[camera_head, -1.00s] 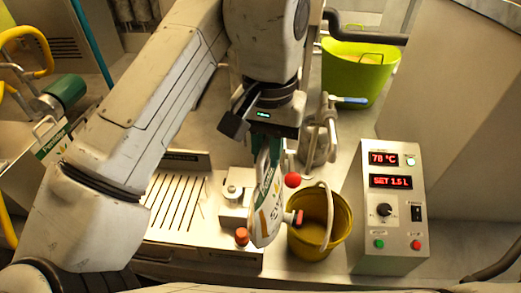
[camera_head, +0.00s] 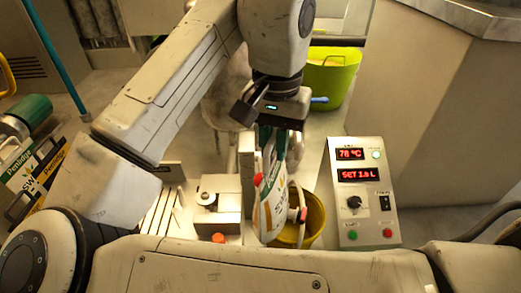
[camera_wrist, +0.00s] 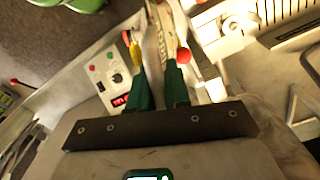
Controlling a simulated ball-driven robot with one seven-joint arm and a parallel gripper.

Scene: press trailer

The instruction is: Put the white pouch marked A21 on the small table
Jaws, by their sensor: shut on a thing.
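My gripper (camera_head: 275,135) is shut on a white pouch (camera_head: 271,205) with green and orange print, which hangs upright below the fingers. No A21 mark can be read on it. The pouch overlaps the yellow bucket (camera_head: 315,222) in the head view; I cannot tell whether they touch. In the wrist view the pouch (camera_wrist: 161,32) shows edge-on between my gripper's dark green fingers (camera_wrist: 160,78). I cannot make out a small table in either view.
A grey control box (camera_head: 362,215) with red displays stands right of the bucket. A lime green tub (camera_head: 331,78) is at the back. A metal block (camera_head: 219,205) is left of the pouch. A printed carton (camera_head: 38,172) is at far left. Grey floor shows at upper left.

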